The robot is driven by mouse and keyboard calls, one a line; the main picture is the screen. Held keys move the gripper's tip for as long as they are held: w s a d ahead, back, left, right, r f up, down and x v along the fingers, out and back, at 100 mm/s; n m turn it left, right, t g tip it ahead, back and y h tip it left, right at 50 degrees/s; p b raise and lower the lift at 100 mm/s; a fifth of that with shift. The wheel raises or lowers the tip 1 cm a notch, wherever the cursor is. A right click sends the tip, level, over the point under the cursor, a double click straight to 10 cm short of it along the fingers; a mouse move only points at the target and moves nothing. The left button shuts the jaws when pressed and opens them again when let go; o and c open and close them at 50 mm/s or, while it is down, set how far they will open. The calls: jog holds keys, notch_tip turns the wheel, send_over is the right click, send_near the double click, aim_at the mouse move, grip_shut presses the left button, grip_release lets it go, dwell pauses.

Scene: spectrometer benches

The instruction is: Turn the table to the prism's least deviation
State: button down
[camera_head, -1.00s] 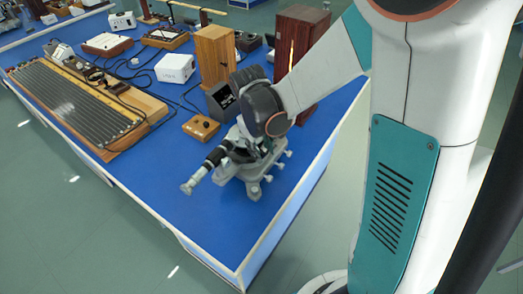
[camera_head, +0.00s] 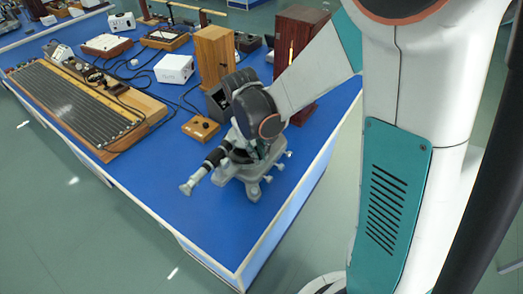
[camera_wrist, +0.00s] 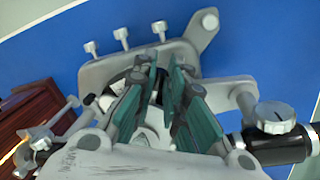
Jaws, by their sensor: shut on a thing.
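The spectrometer (camera_head: 252,188) stands near the front corner of the blue bench, its black telescope (camera_head: 210,162) pointing to the lower left. In the wrist view its grey base (camera_wrist: 215,88) shows with several screws; a black tube with a round knob (camera_wrist: 275,117) is at the right. My gripper (camera_wrist: 163,82) is over the middle of the instrument, its teal fingers pointing down and close together. It is shut on a part there, seemingly the prism table, which the fingers mostly hide. I cannot make out the prism. In the head view my wrist covers the spectrometer's top.
A small wooden box with a knob (camera_head: 200,128) and a dark lamp unit (camera_head: 218,102) stand behind the spectrometer. Tall wooden cases (camera_head: 214,55) rise beyond. A long grooved board (camera_head: 75,105) lies at the left. The blue bench top (camera_head: 150,180) is clear at front left.

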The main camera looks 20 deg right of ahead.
jog(key=shift+a+m, duration=0.75)
jog(key=shift+m, duration=0.15)
jog(key=c, duration=1.6)
grip_release()
jog(key=shift+c, duration=0.2)
notch_tip(320, 180, up, 12)
jog(key=a, duration=0.1)
jog(key=shift+a, duration=0.4)
jog(key=shift+s, duration=0.1)
